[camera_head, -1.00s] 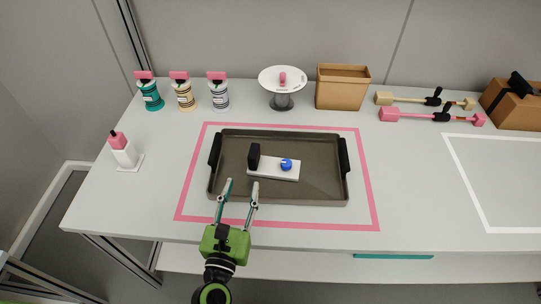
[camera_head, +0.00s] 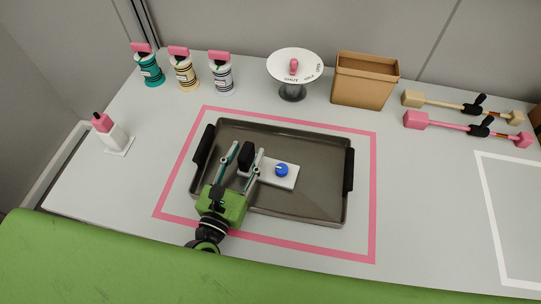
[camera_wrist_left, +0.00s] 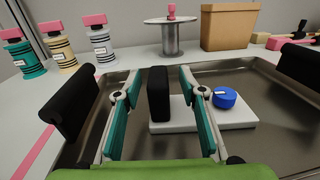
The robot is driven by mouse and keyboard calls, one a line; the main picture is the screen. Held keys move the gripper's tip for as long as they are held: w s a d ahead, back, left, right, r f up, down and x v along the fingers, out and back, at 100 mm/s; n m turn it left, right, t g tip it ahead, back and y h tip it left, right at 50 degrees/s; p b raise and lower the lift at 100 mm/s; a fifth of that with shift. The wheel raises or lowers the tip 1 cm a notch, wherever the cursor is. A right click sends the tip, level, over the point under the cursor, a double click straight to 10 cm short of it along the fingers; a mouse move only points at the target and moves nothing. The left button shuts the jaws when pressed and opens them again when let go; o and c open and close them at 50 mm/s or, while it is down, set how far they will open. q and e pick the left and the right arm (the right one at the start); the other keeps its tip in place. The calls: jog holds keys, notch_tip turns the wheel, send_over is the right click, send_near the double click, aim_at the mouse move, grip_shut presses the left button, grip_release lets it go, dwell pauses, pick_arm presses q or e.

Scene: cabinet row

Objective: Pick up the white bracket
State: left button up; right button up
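The white bracket (camera_head: 287,180) lies flat in the dark tray (camera_head: 320,206). It bears a black upright block (camera_head: 246,156) at its left end and a blue knob (camera_head: 282,170) on its right part. In the left wrist view, the bracket (camera_wrist_left: 178,127) lies ahead, its black block (camera_wrist_left: 159,94) standing between my fingers. My left gripper (camera_head: 244,155) is open, its teal-padded fingers on either side of the black block, with gaps showing in the wrist view (camera_wrist_left: 157,85). My right gripper is not in view.
Black handles (camera_head: 348,170) rise at the tray's two ends. Several pink-topped bottles (camera_head: 222,75), a white round dial stand (camera_head: 293,68) and a brown bin (camera_head: 364,78) stand at the back. A pink-topped white bottle (camera_head: 110,134) stands left.

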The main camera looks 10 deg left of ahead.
pick_arm(q)
jog(key=shift+s+a, duration=0.1)
jog(key=shift+a, duration=0.05)
jog(key=shift+s+r, duration=0.1)
jog(key=shift+s, duration=0.05)
jog(key=c, duration=1.1)
jog(key=shift+r, duration=0.1)
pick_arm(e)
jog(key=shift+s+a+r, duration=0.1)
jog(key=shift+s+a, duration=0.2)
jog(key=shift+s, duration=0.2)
pick_arm(q)
jog(key=shift+r, duration=0.1)
